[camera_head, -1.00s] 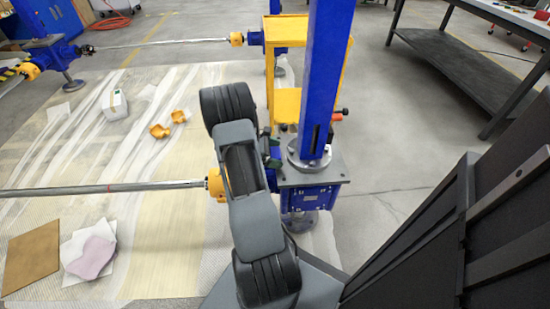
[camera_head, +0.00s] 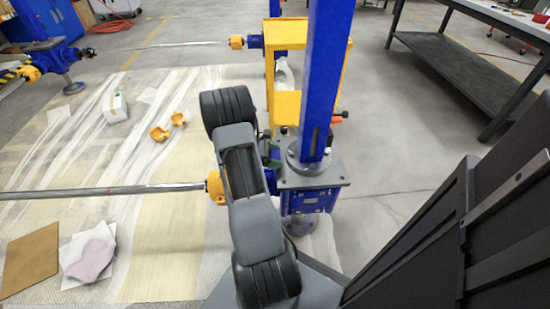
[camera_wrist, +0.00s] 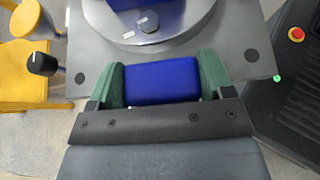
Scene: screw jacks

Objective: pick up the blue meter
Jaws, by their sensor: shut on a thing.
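The blue meter (camera_wrist: 162,80) is a small blue block with rounded edges in the wrist view. It sits between the two green fingers of my gripper (camera_wrist: 161,82), one finger against each side. My gripper is shut on it. The meter lies over the edge of a grey metal plate (camera_wrist: 92,48); I cannot tell whether it touches the plate. In the head view my gripper (camera_head: 272,154) is partly hidden behind my arm, beside the blue column, and the meter cannot be made out there.
A tall blue column (camera_head: 326,75) stands on the plate right by my gripper. A yellow frame (camera_head: 284,107) is behind it, with a black knob (camera_wrist: 42,63). A steel shaft (camera_head: 110,189) runs left from the jack. A dark bench (camera_head: 460,65) stands at the right rear.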

